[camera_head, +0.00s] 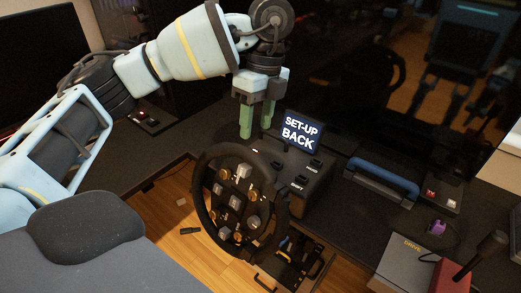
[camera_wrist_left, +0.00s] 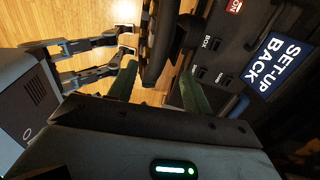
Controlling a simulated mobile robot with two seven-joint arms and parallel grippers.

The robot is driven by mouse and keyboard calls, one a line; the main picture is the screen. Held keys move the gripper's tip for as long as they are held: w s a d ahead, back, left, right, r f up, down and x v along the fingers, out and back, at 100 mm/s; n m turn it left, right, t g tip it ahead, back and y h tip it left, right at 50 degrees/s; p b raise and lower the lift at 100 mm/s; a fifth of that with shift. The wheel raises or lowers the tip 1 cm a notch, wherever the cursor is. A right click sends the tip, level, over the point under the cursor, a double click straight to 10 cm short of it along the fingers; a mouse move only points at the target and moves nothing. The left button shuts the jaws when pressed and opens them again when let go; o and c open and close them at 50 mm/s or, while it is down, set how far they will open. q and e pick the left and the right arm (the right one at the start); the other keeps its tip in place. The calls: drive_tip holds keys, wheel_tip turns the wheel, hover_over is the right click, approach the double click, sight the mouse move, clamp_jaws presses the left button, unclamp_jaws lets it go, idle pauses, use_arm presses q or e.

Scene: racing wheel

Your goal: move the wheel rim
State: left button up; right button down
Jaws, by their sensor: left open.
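The black wheel rim (camera_head: 201,197) rings a hub full of buttons, in front of the dark wheel base with its lit "SET-UP BACK" display (camera_head: 299,133). My left gripper (camera_head: 257,132) is open and points down just above the top of the rim, with green fingers. In the left wrist view the open fingers (camera_wrist_left: 158,88) stand on either side of the line of the rim (camera_wrist_left: 159,45), which runs between them. I cannot tell whether either finger touches it. My right gripper is not in view.
A blue padded bar (camera_head: 383,177) lies on the dark desk to the right. Further right are a switch box (camera_head: 432,193), a grey "DRIVE" box (camera_head: 405,262) and a red-based lever (camera_head: 452,277). Pedals (camera_head: 292,262) sit below the wheel. A dark seat fills the lower left.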

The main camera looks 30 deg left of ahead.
sight(253, 154)
use_arm(q)
drive_tip(key=f, duration=0.3)
drive_tip(key=s+f+b, duration=0.1)
drive_tip(key=f, duration=0.2)
drive_tip(key=shift+s+f+b, duration=0.1)
drive_tip(key=shift+f+b, duration=0.05)
drive_tip(key=shift+b, duration=0.15)
drive_tip(key=shift+s+f, duration=0.1)
drive_tip(key=shift+f, duration=0.65)
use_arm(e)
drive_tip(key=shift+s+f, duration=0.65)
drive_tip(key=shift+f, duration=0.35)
use_arm(q)
clamp_jaws()
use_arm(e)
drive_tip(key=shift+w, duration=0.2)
